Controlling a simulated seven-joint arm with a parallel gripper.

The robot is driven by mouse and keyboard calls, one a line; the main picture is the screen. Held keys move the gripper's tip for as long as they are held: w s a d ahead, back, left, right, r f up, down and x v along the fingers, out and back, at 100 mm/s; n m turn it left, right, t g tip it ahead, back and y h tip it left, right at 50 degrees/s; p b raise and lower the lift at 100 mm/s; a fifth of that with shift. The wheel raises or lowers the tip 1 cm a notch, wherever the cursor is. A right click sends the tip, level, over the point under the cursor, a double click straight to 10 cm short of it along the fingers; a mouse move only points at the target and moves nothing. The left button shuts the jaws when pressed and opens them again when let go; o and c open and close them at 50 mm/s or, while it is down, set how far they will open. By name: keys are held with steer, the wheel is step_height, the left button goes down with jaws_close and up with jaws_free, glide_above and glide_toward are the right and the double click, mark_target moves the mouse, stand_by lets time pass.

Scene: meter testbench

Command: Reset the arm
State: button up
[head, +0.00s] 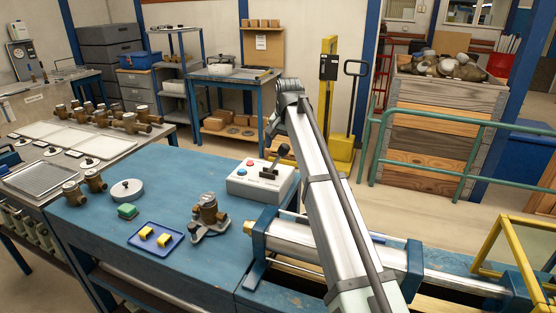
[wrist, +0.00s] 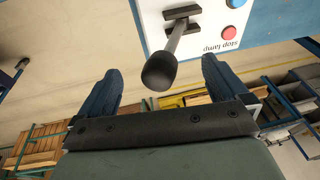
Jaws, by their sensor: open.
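My gripper (wrist: 162,66) shows in the wrist view with its two dark blue fingers spread wide and nothing clamped between them. A black lever with a round knob (wrist: 159,72) points toward the gap between the fingertips; no contact is visible. The lever stands on a white control box (wrist: 210,18) with a red button (wrist: 229,32) and a blue button (wrist: 236,3). In the head view the control box (head: 258,187) sits on the blue bench, with its lever (head: 274,162) tilted beside my arm.
A large metal cylinder (head: 330,245) lies right of the box, behind my arm.

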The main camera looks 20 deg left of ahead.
steer(key=shift+c, duration=0.3)
steer(key=c, duration=1.5)
